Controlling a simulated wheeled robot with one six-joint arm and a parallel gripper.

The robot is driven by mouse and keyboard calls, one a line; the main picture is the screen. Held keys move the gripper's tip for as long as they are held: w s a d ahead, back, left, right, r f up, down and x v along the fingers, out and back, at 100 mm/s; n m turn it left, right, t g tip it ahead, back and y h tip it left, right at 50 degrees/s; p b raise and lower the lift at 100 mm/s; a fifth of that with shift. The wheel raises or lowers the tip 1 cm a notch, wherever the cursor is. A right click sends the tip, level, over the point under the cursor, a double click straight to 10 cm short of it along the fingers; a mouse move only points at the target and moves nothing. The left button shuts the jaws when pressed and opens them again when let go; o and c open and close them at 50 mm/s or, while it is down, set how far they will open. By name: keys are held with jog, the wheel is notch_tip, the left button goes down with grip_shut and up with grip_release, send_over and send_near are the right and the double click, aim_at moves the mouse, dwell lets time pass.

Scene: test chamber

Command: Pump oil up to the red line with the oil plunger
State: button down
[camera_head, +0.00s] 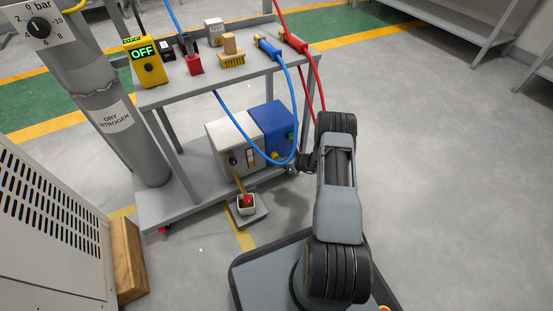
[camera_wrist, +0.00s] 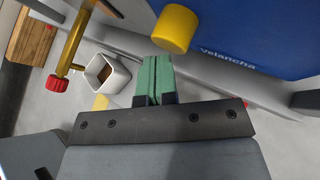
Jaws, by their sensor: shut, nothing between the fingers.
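My gripper (camera_wrist: 153,80) shows in the wrist view with its green fingertips pressed together and nothing between them. A yellow cylinder (camera_wrist: 175,28) sticks out just beyond and to the right of the fingertips, in front of the blue box (camera_wrist: 255,30); a gap seems to separate them. I cannot tell if it is the oil plunger. In the head view the blue box (camera_head: 272,125) stands beside a white box (camera_head: 228,142) with a narrow gauge window (camera_head: 250,157) on the lower shelf. The red line and oil level are too small to read.
A brass pipe with a red knob (camera_wrist: 57,84) ends near a white cup (camera_wrist: 119,79) holding something brown. A blue hose (camera_head: 296,120) loops close to my arm. A grey cylinder (camera_head: 125,120) stands left. Floor to the right is clear.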

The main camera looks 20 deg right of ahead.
jog(key=shift+w, duration=0.85)
dwell(0.6)
jog(key=shift+s, duration=0.1)
jog(key=shift+s+d+p, duration=0.1)
jog(key=shift+s+p, duration=0.55)
jog(key=shift+s, duration=0.75)
jog(key=shift+s+d+p, duration=0.15)
jog(key=shift+s+p, duration=0.3)
jog(key=shift+s, duration=0.8)
jog(key=shift+s+d+p, duration=0.1)
jog(key=shift+s+p, duration=0.35)
jog(key=shift+s, duration=0.8)
